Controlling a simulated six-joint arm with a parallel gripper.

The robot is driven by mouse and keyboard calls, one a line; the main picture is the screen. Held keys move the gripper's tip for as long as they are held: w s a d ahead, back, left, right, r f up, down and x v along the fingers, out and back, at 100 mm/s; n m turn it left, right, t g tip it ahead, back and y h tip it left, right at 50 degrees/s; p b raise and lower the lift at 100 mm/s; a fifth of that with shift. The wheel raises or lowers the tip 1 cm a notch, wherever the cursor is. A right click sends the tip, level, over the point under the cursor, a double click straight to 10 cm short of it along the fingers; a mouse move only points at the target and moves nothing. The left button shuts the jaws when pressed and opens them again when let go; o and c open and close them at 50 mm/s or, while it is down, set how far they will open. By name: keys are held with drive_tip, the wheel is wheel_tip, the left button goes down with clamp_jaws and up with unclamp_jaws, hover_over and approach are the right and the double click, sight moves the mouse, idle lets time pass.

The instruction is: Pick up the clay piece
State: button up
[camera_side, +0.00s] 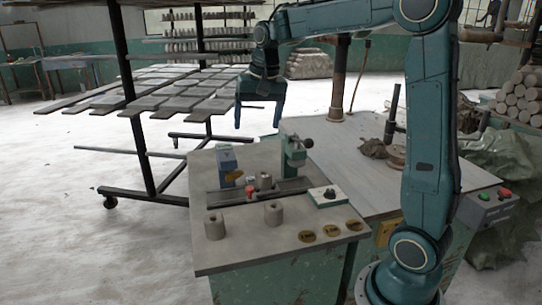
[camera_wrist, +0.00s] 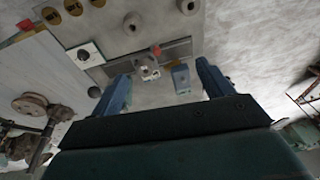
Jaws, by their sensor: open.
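Several short grey cylinders with a hole in the top, which look like clay pieces, stand on the bench. One (camera_side: 214,226) is at the front left and another (camera_side: 273,213) is to its right. A third (camera_side: 265,181) sits in the machine's bed; it shows between my fingers in the wrist view (camera_wrist: 150,73). The front two show in the wrist view (camera_wrist: 188,6) (camera_wrist: 132,22) at the top. I cannot tell which one is meant. My gripper (camera_side: 258,124) is open and empty, pointing down, high above the back of the bench.
A blue box (camera_side: 227,161) and a green machine post (camera_side: 293,153) stand beside the bed. A white control box (camera_side: 327,196) is to the right. Dark lumps (camera_side: 374,148) lie on the side table. A rack with boards (camera_side: 180,90) stands at the left.

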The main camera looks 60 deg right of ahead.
drive_tip(key=w+d+f+m+g, duration=0.1)
drive_tip(key=w+d+f+m, duration=0.2)
drive_tip(key=w+d+f, duration=0.45)
drive_tip(key=m+g, duration=0.1)
drive_tip(key=m, duration=0.3)
hover_over(264, 173)
wheel_tip(264, 173, down, 8)
drive_tip(key=shift+s+a+y, duration=0.15)
drive_tip(key=shift+a+y, duration=0.05)
drive_tip(key=shift+y, duration=0.2)
drive_tip(key=shift+f, duration=0.15)
drive_tip(key=shift+f, duration=4.2)
drive_tip(key=shift+f, duration=2.6)
